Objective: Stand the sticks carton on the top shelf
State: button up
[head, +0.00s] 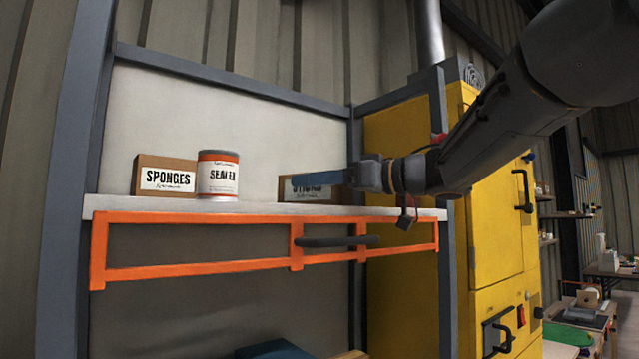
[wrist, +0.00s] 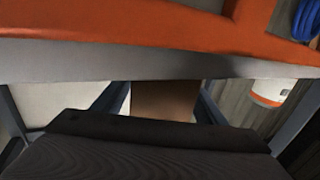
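The sticks carton (head: 310,195) is a brown box with a pale label. It is upright at the front of the white top shelf (head: 250,210), right of the sealer can, and its base looks level with the shelf surface. My gripper (head: 318,179) reaches in from the right, and one bluish finger crosses the carton's front and hides part of its label. In the wrist view, which is upside down, the brown carton (wrist: 165,102) fills the space between my two fingers, which appear to touch both sides. The far finger is hidden in the head view.
A sponges carton (head: 165,176) and a sealer can (head: 218,174) stand on the left of the shelf. An orange rail (head: 200,270) with a dark handle (head: 337,241) runs below the shelf edge. A yellow cabinet (head: 500,215) stands to the right.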

jog(key=shift+r, duration=0.1)
jog(key=shift+d, duration=0.15)
jog(key=b+v, duration=0.3)
jog(key=v, duration=0.8)
jog(key=shift+s+d, duration=0.25)
jog(key=shift+s, duration=0.05)
jog(key=shift+r, duration=0.15)
